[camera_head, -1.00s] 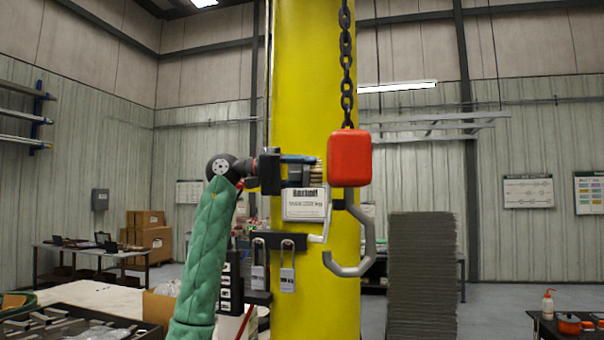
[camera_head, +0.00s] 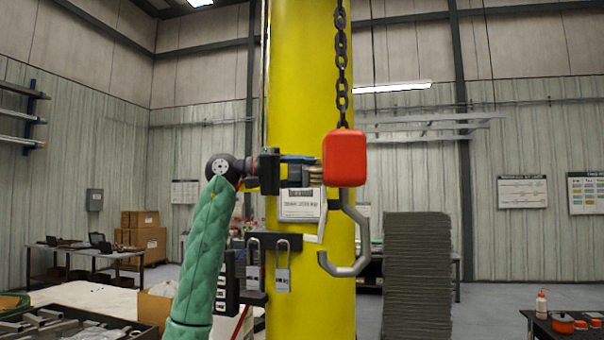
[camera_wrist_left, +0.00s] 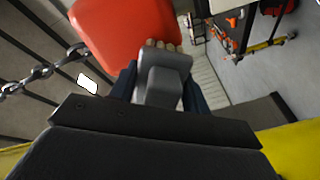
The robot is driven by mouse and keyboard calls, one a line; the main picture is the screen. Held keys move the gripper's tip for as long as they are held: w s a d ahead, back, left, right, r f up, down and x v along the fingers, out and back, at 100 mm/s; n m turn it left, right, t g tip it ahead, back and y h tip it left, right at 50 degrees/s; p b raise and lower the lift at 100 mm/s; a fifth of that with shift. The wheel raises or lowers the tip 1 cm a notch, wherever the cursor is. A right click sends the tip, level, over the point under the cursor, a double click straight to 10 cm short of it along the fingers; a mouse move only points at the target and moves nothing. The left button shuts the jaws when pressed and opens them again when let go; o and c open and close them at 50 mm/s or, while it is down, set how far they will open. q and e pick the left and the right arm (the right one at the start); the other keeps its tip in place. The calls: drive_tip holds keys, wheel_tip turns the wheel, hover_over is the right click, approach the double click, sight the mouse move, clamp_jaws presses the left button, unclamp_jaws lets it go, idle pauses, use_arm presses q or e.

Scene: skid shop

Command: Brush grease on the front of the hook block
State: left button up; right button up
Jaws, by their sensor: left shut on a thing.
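The red hook block (camera_head: 345,158) hangs from a dark chain (camera_head: 342,60) in front of the yellow column, with its grey hook (camera_head: 350,262) below. My left gripper (camera_head: 290,172) is left of the block and shut on a brush (camera_head: 315,174), whose tan bristles point right and reach the block's left edge. In the left wrist view the brush (camera_wrist_left: 163,85) shows as a grey body with bristle tips against the red block (camera_wrist_left: 125,30). I cannot tell whether the bristles touch it. No grease can be made out. My right gripper is not in view.
The yellow column (camera_head: 300,80) stands close behind the block. Two padlocks (camera_head: 282,272) hang from a dark bracket on it, below my gripper. A tall grey stack (camera_head: 417,275) stands to the right. A parts tray (camera_head: 60,325) is at the lower left.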

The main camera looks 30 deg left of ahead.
sight(303, 170)
use_arm(q)
drive_tip(key=shift+s, duration=0.1)
drive_tip(key=shift+s+d+f+b, duration=0.1)
drive_tip(key=shift+s+d+b, duration=0.1)
drive_tip(key=shift+s+b, duration=0.2)
drive_tip(key=shift+s+d+b, duration=0.35)
drive_tip(key=shift+s, duration=0.25)
drive_tip(key=shift+s+d+b, duration=0.3)
drive_tip(key=shift+s, duration=0.25)
drive_tip(key=shift+s+d+b, duration=0.4)
drive_tip(key=shift+s+b, duration=0.05)
drive_tip(key=shift+s, duration=0.1)
drive_tip(key=shift+s+d+b, duration=0.4)
drive_tip(key=shift+s+d, duration=0.2)
drive_tip(key=shift+s, duration=0.3)
drive_tip(key=shift+s+d, duration=0.1)
drive_tip(key=shift+s+d+b, duration=0.35)
drive_tip(key=shift+s+d, duration=0.1)
drive_tip(key=shift+s, duration=0.25)
drive_tip(key=shift+s+d+b, duration=0.35)
drive_tip(key=shift+s+d, duration=0.05)
drive_tip(key=shift+s, duration=0.25)
drive_tip(key=shift+r+p, duration=0.65)
drive_tip(key=shift+r, duration=0.6)
